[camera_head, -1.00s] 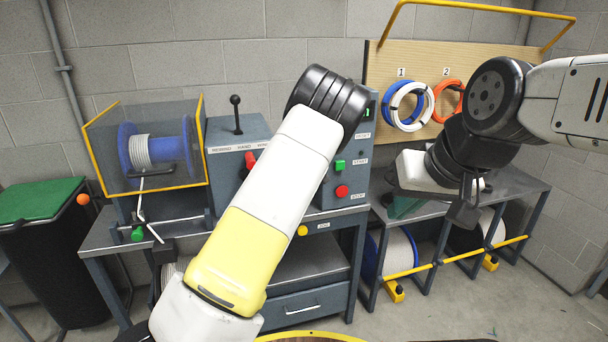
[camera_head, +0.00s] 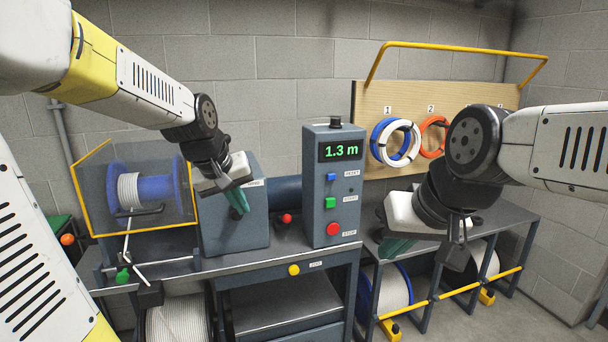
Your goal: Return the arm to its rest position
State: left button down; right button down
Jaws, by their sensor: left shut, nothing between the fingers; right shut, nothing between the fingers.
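My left arm comes in from the upper left. Its gripper (camera_head: 238,203) has teal fingers pointing down, shut and empty, in front of the grey-blue machine housing (camera_head: 225,238). My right arm comes in from the right. Its gripper (camera_head: 396,248) also points down, shut and empty, in front of the rack on the right. Part of its teal fingers is hidden by its own wrist and hand. Neither gripper visibly holds anything.
A control box (camera_head: 334,185) reading "1.3 m" stands between the grippers. A blue reel (camera_head: 155,188) sits behind a yellow-edged guard at left. Blue-white and orange coils (camera_head: 396,143) hang on a wooden board (camera_head: 455,85). Large spools (camera_head: 392,290) stand under the right rack.

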pick_arm(q)
jog(key=s+r+m, duration=0.1)
jog(key=s+m, duration=0.2)
jog(key=s, duration=1.5)
jog(key=shift+s+t, duration=0.15)
jog(key=shift+t, duration=0.15)
jog(key=shift+r, duration=0.1)
